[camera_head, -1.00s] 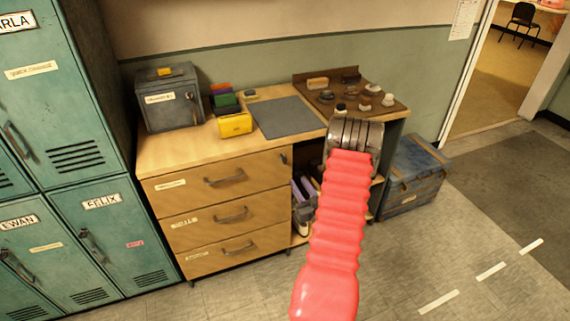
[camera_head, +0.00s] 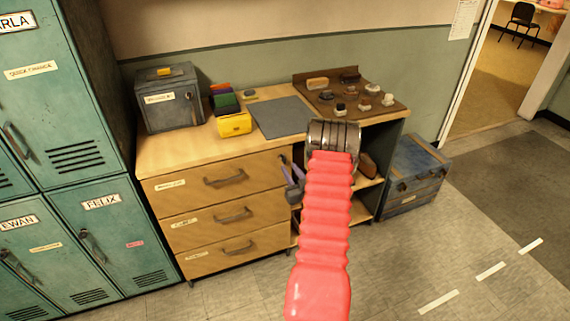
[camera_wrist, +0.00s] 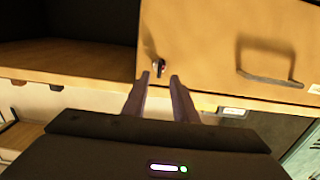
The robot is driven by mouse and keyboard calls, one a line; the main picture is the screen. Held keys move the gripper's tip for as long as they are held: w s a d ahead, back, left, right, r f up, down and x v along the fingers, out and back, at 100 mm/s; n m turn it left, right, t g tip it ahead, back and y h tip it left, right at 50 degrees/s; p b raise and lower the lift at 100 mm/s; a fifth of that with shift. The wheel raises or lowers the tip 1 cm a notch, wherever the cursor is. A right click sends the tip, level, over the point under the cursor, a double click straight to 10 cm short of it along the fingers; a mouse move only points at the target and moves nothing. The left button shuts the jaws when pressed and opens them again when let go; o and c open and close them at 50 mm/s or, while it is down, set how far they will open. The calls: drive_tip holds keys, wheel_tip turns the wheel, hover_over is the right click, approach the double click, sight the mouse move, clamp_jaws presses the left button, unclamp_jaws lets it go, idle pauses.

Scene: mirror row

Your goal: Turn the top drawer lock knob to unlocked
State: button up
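The wooden top drawer (camera_head: 202,182) is closed, with a dark bar handle (camera_head: 225,177). Its lock knob (camera_head: 283,158) is a small dark piece near the drawer's upper right corner. In the wrist view the lock knob (camera_wrist: 159,66) shows just beyond the fingertips, in line with the gap between them. Its narrow part looks roughly upright there, but I cannot read whether it is locked. My gripper (camera_wrist: 160,76) is open and empty, one finger to each side of the knob's line. In the head view my gripper (camera_head: 290,169) is just below and right of the knob.
The open shelf (camera_wrist: 75,62) beside the drawer is to the left in the wrist view. The countertop holds a grey box (camera_head: 168,108), a yellow box (camera_head: 235,124), a grey mat (camera_head: 283,118) and a brown board (camera_head: 390,108) with several small items. A blue chest (camera_head: 415,175) stands right.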

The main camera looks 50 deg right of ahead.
sight(284, 162)
drive_tip(key=shift+x, duration=2.6)
clamp_jaws()
drive_tip(key=shift+a, duration=0.15)
